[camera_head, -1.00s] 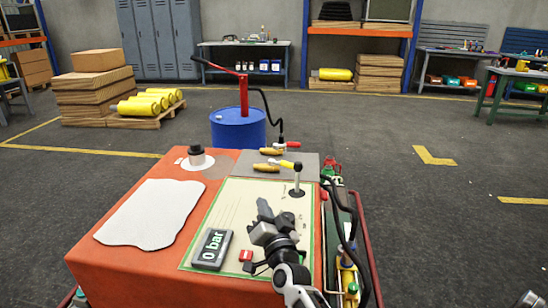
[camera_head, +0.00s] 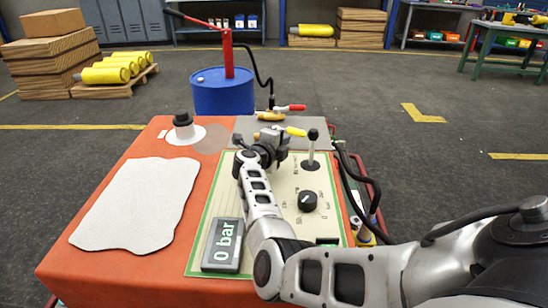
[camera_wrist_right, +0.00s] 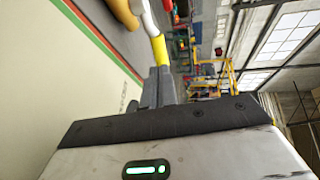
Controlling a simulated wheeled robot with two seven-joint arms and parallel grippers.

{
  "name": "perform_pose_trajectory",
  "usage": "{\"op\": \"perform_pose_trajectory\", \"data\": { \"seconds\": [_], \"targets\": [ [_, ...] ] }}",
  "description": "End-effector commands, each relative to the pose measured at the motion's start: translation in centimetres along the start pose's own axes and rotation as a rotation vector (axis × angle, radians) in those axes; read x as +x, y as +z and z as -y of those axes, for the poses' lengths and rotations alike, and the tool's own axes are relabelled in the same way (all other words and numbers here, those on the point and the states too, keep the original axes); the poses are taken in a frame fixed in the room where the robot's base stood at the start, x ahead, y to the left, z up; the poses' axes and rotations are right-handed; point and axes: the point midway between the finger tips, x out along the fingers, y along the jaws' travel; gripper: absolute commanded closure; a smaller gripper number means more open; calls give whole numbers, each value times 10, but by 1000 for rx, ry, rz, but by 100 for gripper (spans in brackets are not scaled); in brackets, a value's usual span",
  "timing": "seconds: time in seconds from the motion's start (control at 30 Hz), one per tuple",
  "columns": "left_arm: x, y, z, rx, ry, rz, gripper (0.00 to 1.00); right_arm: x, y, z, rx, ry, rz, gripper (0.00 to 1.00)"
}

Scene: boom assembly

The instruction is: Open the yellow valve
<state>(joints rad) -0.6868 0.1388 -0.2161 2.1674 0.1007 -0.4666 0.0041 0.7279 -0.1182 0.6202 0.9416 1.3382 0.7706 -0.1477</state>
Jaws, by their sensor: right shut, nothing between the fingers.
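The yellow valve handle (camera_head: 296,131) shows at the back of the orange bench, just right of my right gripper (camera_head: 272,140). My right gripper is shut and empty, low over the back of the panel. In the right wrist view the yellow handle (camera_wrist_right: 160,48) stands right beyond the closed fingertips (camera_wrist_right: 158,84); I cannot tell whether they touch. My left gripper is not in view.
A red-handled valve (camera_head: 290,107) with a brass body sits just behind. A black-knobbed lever (camera_head: 312,150) and a black dial (camera_head: 307,201) are to the right. The gauge (camera_head: 224,245) reads 0 bar. A blue drum (camera_head: 222,95) stands behind the bench.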

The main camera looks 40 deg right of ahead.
Motion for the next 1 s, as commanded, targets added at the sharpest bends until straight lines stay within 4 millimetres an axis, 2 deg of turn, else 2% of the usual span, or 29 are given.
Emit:
{"op": "perform_pose_trajectory", "data": {
  "seconds": [0.03, 0.2, 0.4, 0.77, 1.0],
  "targets": [
    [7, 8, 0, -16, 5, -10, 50, 13, -1, -6, 2, -3, -3, 100],
    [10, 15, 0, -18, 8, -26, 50, 35, 0, -4, 0, -2, 0, 100],
    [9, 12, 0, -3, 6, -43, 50, 45, 0, -1, 0, -1, 1, 100],
    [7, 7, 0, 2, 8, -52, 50, 46, 0, 1, -1, -1, 0, 100],
    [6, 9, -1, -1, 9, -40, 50, 76, -15, 8, 0, -1, -2, 100]
  ]
}}
